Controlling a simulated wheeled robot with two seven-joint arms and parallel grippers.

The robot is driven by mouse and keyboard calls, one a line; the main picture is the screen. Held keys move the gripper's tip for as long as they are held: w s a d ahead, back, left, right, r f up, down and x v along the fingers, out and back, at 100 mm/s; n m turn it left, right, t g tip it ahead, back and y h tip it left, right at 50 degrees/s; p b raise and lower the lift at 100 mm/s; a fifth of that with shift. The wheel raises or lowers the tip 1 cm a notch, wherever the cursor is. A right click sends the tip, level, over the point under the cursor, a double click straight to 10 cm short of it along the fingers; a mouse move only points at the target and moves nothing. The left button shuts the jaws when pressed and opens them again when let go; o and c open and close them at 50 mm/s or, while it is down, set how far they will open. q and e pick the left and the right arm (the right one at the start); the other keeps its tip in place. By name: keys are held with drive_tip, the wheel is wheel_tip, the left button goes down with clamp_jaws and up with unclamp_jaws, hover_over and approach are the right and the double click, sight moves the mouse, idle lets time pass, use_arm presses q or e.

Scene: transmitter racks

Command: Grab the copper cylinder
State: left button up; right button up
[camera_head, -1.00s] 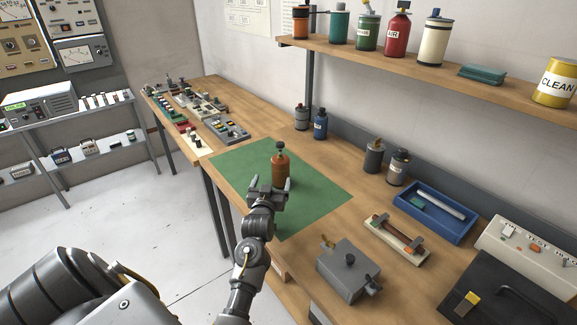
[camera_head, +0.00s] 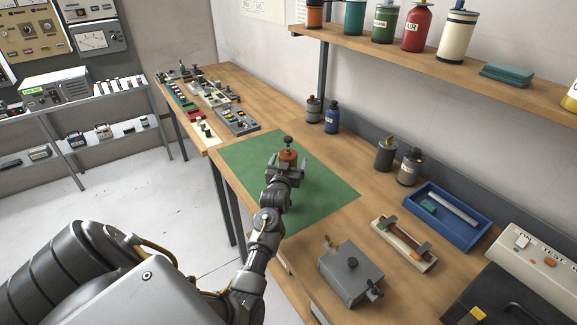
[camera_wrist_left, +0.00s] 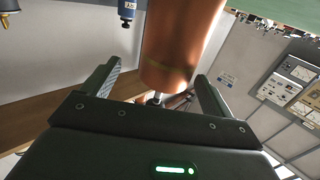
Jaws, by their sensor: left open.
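The copper cylinder (camera_head: 288,156) stands upright on the green mat (camera_head: 329,187), with a dark knob on its top. In the left wrist view the cylinder (camera_wrist_left: 181,45) is large and lies ahead of and between the open fingers. My left gripper (camera_head: 287,163) is open at the near side of the cylinder and hides its lower part in the head view. The same gripper also shows in the left wrist view (camera_wrist_left: 158,82), with clear gaps between each finger and the cylinder. I cannot tell how deep the cylinder sits between the fingers. My right gripper is not in view.
A grey box (camera_head: 350,271) with knobs and a coil on a cream base (camera_head: 404,244) stand to the right of my arm. A blue tray (camera_head: 446,216) lies further right. Small bottles stand along the wall, including a blue one (camera_head: 331,117). A shelf (camera_head: 440,62) overhangs the bench's back.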

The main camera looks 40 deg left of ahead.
sight(290, 149)
use_arm(q)
drive_tip(key=shift+a+r, duration=0.1)
drive_tip(key=shift+r, duration=0.1)
drive_tip(key=p+x, duration=0.1)
drive_tip(key=x, duration=0.1)
drive_tip(key=p+x, duration=0.1)
drive_tip(key=x, duration=0.1)
drive_tip(key=shift+a+r, duration=0.15)
drive_tip(key=shift+a, duration=0.2)
drive_tip(key=shift+w+a, duration=0.2)
drive_tip(key=shift+w, duration=0.15)
drive_tip(key=c, duration=1.6)
drive_tip(key=shift+c, duration=0.6)
